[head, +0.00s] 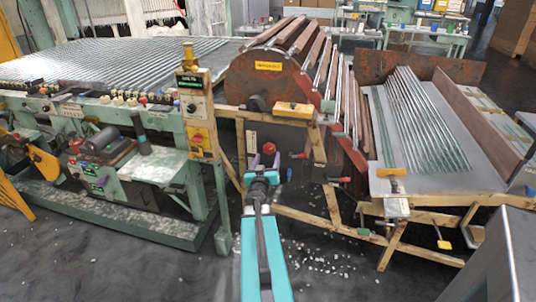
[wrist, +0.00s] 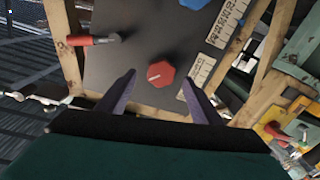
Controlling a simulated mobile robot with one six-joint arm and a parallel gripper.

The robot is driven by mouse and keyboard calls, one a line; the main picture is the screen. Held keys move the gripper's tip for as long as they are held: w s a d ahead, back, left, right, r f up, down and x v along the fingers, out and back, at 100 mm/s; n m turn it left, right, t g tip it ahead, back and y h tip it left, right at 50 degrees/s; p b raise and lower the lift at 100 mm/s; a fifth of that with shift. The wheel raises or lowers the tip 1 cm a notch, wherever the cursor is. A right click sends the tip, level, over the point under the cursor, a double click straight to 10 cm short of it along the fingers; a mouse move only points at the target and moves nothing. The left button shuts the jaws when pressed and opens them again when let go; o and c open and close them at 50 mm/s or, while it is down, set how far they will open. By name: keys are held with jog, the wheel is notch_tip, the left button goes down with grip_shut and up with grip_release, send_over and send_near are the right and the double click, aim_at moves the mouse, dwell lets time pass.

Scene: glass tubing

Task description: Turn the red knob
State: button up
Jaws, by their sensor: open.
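The red knob (wrist: 161,74) is a faceted red dial with a white mark, on a dark grey panel (wrist: 112,68) in the wrist view. My gripper (wrist: 158,79) is open, with its two purple fingers spread on the left and right of the knob. The knob shows between the fingertips, and I see no contact; the exact gap in depth is hard to tell. In the head view my gripper (head: 265,161) reaches toward the frame under the large drum, and a small red spot, likely the knob (head: 269,148), shows just beyond the fingertips.
In the wrist view a red-handled lever (wrist: 92,40) is at upper left, a blue knob (wrist: 195,4) at the top edge, and white label strips (wrist: 227,22) at right. Wooden beams (wrist: 65,45) flank the panel. A green machine (head: 160,180) stands left in the head view.

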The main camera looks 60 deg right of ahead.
aim_at(269, 150)
jog(key=shift+x, duration=2.4)
jog(key=c, duration=1.1)
jog(key=shift+o, duration=0.2)
jog(key=shift+a+f, duration=0.1)
jog(key=shift+a, duration=0.2)
jog(key=shift+d, duration=0.25)
